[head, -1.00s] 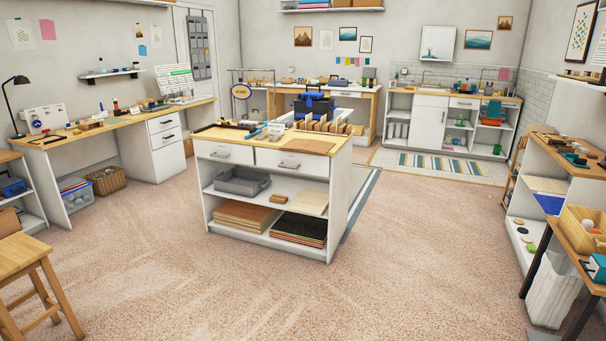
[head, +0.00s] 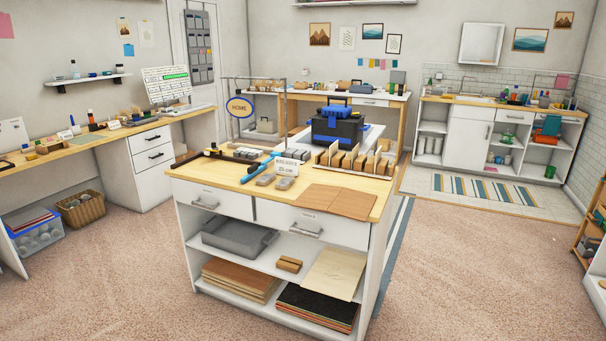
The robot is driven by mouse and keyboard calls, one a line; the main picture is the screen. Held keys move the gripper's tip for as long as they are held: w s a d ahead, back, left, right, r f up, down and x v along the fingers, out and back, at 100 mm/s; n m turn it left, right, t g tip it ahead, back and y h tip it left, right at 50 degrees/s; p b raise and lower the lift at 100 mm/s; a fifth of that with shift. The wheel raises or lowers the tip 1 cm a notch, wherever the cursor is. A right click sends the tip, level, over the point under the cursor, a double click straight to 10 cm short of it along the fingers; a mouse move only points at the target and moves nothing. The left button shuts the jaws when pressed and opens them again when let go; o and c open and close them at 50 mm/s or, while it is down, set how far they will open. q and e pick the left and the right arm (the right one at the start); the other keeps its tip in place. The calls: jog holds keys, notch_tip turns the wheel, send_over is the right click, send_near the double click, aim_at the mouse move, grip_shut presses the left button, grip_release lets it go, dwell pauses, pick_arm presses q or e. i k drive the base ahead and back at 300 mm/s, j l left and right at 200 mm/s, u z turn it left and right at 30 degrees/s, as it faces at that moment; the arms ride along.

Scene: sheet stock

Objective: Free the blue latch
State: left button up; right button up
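A dark toolbox with blue parts (head: 337,127) stands behind the far edge of the wooden-topped island (head: 240,172), or on its far side; I cannot tell which. Blue pieces show on its lid and front, and one of them may be the blue latch, but they are too small to make out. A blue-handled tool (head: 258,167) lies on the island top beside small grey blocks and a white card sign (head: 286,168). Neither of my grippers is in view.
The island has two drawers and open shelves with a grey tray (head: 238,236) and stacked sheets (head: 240,279). A long bench (head: 100,137) runs along the left wall. Carpet is clear in front of the island and to its right (head: 450,270).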

aim_at(331, 120)
jog(key=i+z, duration=0.1)
jog(key=i, duration=0.5)
jog(key=i+j, duration=0.1)
jog(key=i, duration=0.5)
jog(key=i+j+z, duration=0.15)
jog(key=i, duration=0.4)
jog(key=i+j, duration=0.1)
jog(key=i, duration=0.5)
jog(key=l+z, duration=0.05)
